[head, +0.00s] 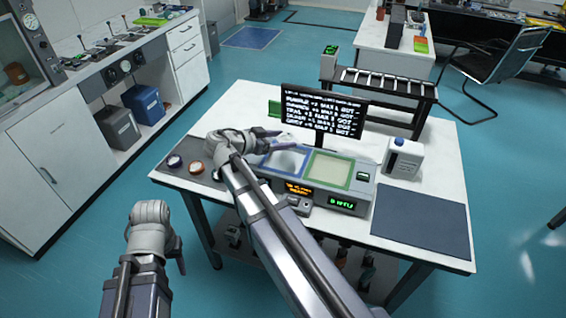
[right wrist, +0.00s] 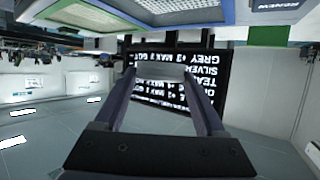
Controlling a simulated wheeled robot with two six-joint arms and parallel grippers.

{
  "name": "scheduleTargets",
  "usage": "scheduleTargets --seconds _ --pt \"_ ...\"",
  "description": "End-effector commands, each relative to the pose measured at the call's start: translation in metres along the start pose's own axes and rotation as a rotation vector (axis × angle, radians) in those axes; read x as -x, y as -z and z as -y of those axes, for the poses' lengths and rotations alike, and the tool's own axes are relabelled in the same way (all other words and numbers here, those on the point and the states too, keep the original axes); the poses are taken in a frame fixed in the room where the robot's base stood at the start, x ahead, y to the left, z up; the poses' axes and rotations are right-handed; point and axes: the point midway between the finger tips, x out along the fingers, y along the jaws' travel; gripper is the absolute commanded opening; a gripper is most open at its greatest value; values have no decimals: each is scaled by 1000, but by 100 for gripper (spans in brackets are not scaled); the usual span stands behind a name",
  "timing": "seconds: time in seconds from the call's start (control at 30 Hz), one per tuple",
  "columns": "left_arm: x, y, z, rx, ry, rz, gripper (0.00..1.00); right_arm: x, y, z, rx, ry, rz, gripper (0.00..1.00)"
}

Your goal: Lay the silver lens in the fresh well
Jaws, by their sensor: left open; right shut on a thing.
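My right gripper (head: 277,141) is above the back left of the console, near the blue-framed well (head: 262,162). It is shut on a flat grey-silver piece, the silver lens by its look (right wrist: 160,73), seen nearly edge-on between the fingertips in the right wrist view. The lens cannot be made out in the head view. A green-framed well (head: 328,169) lies right of the blue one; both also show along the top of the right wrist view. Which well is the fresh one I cannot tell. My left gripper (head: 168,262) is open and empty, left of the table's front.
A black screen with white text (head: 322,112) stands behind the wells. Two round pieces (head: 185,164) lie on a dark mat at the table's left. A white bottle (head: 403,157) and a dark mat (head: 425,222) are at the right.

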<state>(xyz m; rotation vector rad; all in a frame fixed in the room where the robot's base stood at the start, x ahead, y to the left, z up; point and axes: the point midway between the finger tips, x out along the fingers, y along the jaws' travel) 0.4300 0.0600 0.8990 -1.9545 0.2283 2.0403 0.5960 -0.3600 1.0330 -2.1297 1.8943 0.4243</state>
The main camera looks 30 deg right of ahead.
Motion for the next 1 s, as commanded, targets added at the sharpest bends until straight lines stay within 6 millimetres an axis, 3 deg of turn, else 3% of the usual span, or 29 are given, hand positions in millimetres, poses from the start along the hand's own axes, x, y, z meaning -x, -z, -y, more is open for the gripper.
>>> scheduleTargets --seconds 0.03,0.23,0.53,0.83,1.0 --pt "-15 1 -1 0 0 0 50 -6 -14 0 0 0 0 15" --pt "-44 3 -4 0 0 0 50 -17 -41 0 0 0 0 15" --pt "-49 3 -5 0 0 0 50 -19 -46 0 0 0 0 15" --pt "-83 5 -8 0 0 0 50 -32 -77 0 0 0 0 15" --pt "-84 5 -8 0 0 0 50 -32 -78 0 0 0 0 15"
